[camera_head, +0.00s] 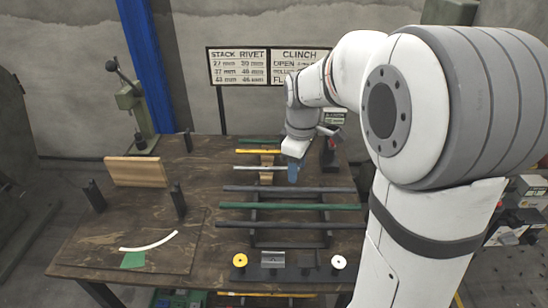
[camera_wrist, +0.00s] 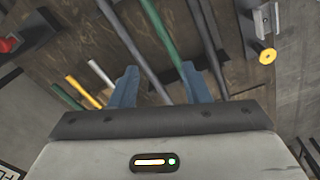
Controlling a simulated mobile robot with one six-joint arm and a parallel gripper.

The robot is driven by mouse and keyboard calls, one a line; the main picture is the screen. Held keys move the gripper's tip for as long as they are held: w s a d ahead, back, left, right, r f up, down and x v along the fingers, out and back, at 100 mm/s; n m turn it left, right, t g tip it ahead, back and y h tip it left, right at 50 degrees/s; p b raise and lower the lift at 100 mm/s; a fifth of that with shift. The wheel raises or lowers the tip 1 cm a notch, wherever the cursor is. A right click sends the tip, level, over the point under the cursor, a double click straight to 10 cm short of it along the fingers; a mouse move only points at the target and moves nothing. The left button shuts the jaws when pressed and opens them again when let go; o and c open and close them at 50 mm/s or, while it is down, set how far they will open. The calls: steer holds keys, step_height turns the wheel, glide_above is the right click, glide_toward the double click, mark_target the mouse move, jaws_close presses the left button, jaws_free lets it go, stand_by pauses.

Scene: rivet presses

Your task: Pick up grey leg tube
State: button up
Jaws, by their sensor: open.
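A long grey tube (camera_head: 262,188) lies crosswise on a dark rack, behind a long green tube (camera_head: 262,206). A second long dark grey tube (camera_head: 262,225) lies in front of the green one. A shorter pale grey tube (camera_head: 246,168) lies farther back; I cannot tell which of these is the leg tube. My gripper (camera_head: 293,173) hangs over the right end of the pale tube, with blue fingers. In the wrist view, my gripper (camera_wrist: 158,87) is open and empty, with a long grey tube (camera_wrist: 140,50) and the green tube (camera_wrist: 168,42) showing beyond the fingers.
A short yellow tube (camera_head: 246,152) and a short green tube (camera_head: 256,140) lie at the back. A wooden block (camera_head: 137,172), dark upright posts and a curved white strip (camera_head: 150,243) occupy the left. A yellow spool (camera_head: 240,260) and white spool (camera_head: 339,262) stand at the front.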

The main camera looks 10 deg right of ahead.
mark_target(289, 188)
steer(key=w+f+n, duration=0.1)
steer(key=w, duration=0.1)
steer(key=w+f+n, duration=0.3)
steer(key=w+f, duration=0.1)
steer(key=w, duration=0.1)
steer(key=shift+w+d+f+g+b, duration=0.15)
steer(key=shift+f+g+b, duration=0.1)
steer(key=shift+g+b, duration=0.15)
steer(key=shift+w+f+n, duration=0.1)
steer(key=shift+f+n, duration=0.2)
steer(key=f, duration=0.7)
steer(key=shift+s+f, duration=0.2)
steer(key=shift+s, duration=0.05)
steer(key=shift+c, duration=0.5)
jaws_close()
steer(key=shift+r, duration=0.1)
